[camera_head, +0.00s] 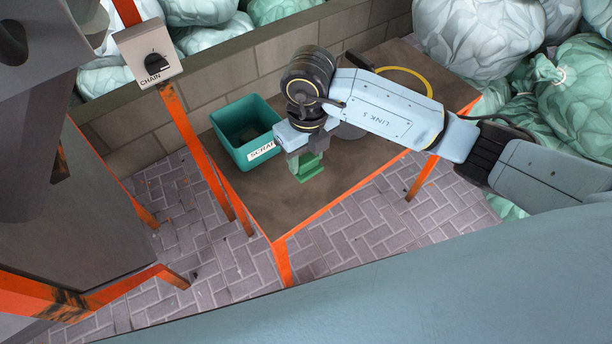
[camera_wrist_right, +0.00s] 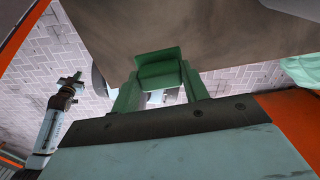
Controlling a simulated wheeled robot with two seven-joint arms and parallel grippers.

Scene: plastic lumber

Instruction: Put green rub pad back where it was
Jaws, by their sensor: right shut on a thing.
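The green rub pad (camera_head: 307,168) is a small green block with an upright part, below my right gripper (camera_head: 303,156) in the head view. My right gripper is shut on it, above the brown table top (camera_head: 345,165) near its front edge. I cannot tell whether the pad touches the table. In the right wrist view green parts (camera_wrist_right: 158,70) show in front of the gripper, with the brown table top behind them. A pale blue arm, apparently my left, shows at the left of the wrist view, ending in a small dark gripper (camera_wrist_right: 70,82); its jaws are too small to read.
A teal bin (camera_head: 232,127) marked with a partly hidden scrap label stands left of my right gripper. A switch box marked CHAIN (camera_head: 148,55) stands on an orange post at left.

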